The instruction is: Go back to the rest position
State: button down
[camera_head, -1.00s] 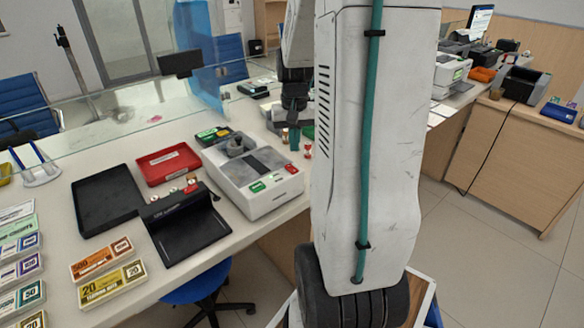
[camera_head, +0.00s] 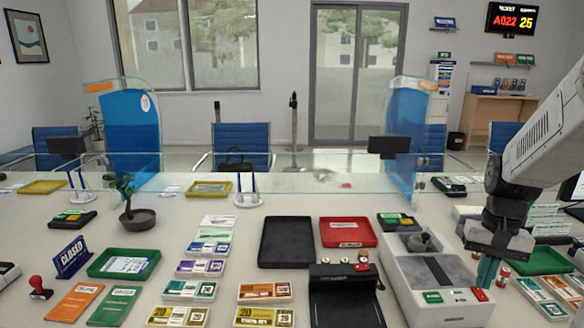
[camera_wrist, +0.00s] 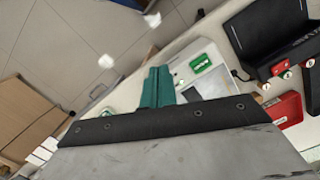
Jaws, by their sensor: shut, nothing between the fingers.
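My gripper (camera_head: 487,270) is at the right of the head view, pointing down beside the right side of the grey and white counter machine (camera_head: 447,309). Its teal fingers are together with nothing between them. The closed fingers also show in the wrist view (camera_wrist: 158,87), where the machine (camera_wrist: 205,75) lies just right of them. My white arm reaches in from the right edge of the head view. No object hangs from the gripper.
A black tray (camera_head: 286,243), a red tray (camera_head: 347,240) and a black device (camera_head: 346,306) stand left of the machine. A green tray (camera_head: 545,261) is right of my gripper. Glass panels (camera_head: 270,174) cross the counter behind. Small red-topped items stand near the fingers.

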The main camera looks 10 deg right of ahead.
jog(key=s+a+r+n+t, duration=0.1)
jog(key=s+a+r+n, duration=0.1)
jog(key=a, duration=0.5)
jog(key=s+a+r+n, duration=0.3)
jog(key=s+a+r, duration=0.1)
jog(key=a, duration=0.3)
jog(key=s+a+r+n+t+h, duration=0.1)
jog(key=s+a+r+n, duration=0.1)
jog(key=a, duration=0.6)
jog(key=shift+s+r+n+t, duration=0.3)
jog(key=shift+s+r+n, duration=0.1)
jog(key=shift+s+r, duration=0.1)
